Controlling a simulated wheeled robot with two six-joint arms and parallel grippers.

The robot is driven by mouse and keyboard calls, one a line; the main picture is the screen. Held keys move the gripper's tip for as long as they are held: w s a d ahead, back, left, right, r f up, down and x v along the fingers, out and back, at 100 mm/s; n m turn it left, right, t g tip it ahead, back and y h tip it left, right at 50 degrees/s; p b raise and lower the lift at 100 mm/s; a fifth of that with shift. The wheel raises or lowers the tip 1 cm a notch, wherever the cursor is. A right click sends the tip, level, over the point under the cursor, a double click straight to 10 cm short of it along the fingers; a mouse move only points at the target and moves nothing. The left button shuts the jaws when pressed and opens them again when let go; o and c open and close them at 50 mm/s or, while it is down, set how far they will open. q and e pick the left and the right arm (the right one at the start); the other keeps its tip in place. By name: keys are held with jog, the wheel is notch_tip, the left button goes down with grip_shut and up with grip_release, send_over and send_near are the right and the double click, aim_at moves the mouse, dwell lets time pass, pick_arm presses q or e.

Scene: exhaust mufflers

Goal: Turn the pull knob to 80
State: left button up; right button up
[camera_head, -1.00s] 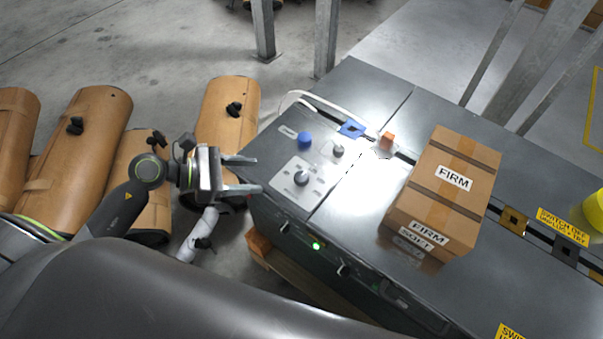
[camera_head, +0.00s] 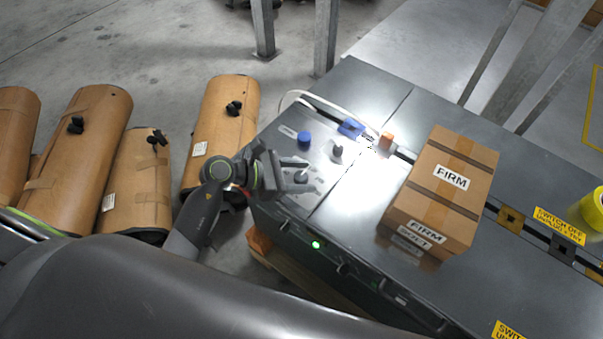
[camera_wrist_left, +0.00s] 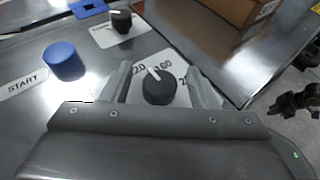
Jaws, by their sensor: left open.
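A black dial knob (camera_wrist_left: 159,88) with a white pointer line sits on a pale printed plate in the left wrist view. The pointer faces up-left, between figures that look like "20" and "160"; the other figures are partly hidden. In the head view this knob (camera_head: 301,176) is on the panel's near left corner. My left gripper (camera_head: 303,177) is open over it, with one finger on each side and a gap visible around the knob in the left wrist view (camera_wrist_left: 163,84). A second black knob (camera_head: 337,152) stands farther back on its own plate. My right gripper is not in view.
A blue START button (camera_head: 304,138) stands close behind the knob. A cardboard box (camera_head: 446,190) marked FIRM lies to the right on the grey machine top. A green lamp (camera_head: 316,245) glows on the front.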

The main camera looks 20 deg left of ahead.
pick_arm(q)
jog(key=shift+d, duration=0.1)
jog(key=shift+c, duration=0.3)
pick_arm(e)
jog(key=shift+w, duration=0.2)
pick_arm(q)
jog(key=c, duration=0.9)
jog(key=shift+r+n+t+y+p, duration=0.1)
jog(key=shift+n+t+y+p, duration=0.5)
jog(key=shift+n+t+p, duration=0.3)
jog(key=shift+n+t+y+p, duration=0.3)
jog(key=shift+n+p, duration=0.2)
jog(key=n+t+y+p, duration=0.3)
jog(key=n+y+p, duration=0.1)
jog(key=p, duration=0.1)
jog(key=shift+p, duration=0.4)
jog(key=shift+n+t+y+p, duration=0.3)
jog(key=shift+n+y+p, duration=0.8)
jog(key=shift+y, duration=0.1)
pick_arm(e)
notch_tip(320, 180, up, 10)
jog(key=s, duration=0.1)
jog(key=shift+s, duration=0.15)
pick_arm(q)
jog(key=shift+f, duration=0.2)
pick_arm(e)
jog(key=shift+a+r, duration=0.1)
